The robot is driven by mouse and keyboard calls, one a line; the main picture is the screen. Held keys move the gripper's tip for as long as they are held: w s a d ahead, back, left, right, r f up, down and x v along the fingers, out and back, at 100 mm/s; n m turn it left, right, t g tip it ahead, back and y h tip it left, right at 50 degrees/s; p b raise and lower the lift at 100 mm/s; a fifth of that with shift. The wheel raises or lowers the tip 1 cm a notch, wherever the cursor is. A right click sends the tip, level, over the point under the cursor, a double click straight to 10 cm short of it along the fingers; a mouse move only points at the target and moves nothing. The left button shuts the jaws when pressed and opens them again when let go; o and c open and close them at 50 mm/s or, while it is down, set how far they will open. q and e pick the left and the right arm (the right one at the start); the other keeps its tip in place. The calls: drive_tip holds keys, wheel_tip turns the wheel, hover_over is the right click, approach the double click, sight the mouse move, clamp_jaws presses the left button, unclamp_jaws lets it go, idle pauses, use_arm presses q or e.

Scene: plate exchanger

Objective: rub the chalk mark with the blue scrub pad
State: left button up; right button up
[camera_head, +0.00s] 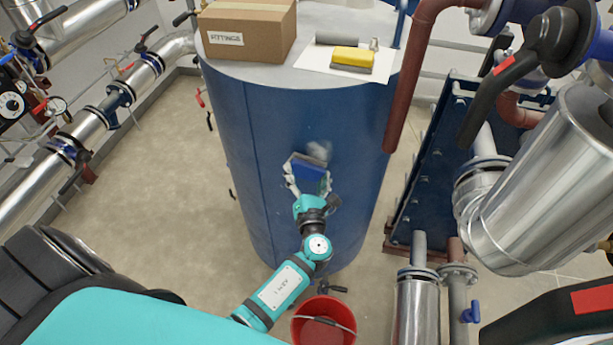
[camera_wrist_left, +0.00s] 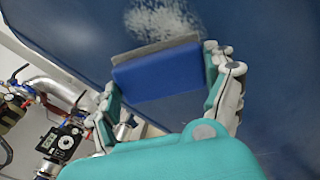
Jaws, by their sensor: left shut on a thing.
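The blue scrub pad (camera_head: 308,177) has a grey scouring layer along its far side. My left gripper (camera_head: 305,190) is shut on the pad and holds it at the curved front of the blue tank. In the left wrist view the pad (camera_wrist_left: 158,76) sits between the two fingers of the gripper (camera_wrist_left: 165,88). The whitish chalk mark (camera_head: 319,151) is on the tank wall, just above the pad. It also shows in the left wrist view (camera_wrist_left: 163,20), beyond the pad's grey edge. I cannot tell whether the pad touches the wall. My right gripper is not in view.
The blue tank (camera_head: 240,130) carries a cardboard box (camera_head: 243,35) and a yellow-and-grey pad (camera_head: 352,58) on a white sheet. A red bucket (camera_head: 324,325) stands on the floor below my left arm. Pipes and valves crowd both sides.

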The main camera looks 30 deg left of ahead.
use_arm(q)
drive_tip(key=shift+w+a, duration=0.2)
drive_tip(key=shift+w, duration=0.1)
drive_tip(key=shift+w+a, duration=0.25)
drive_tip(key=shift+w, duration=0.2)
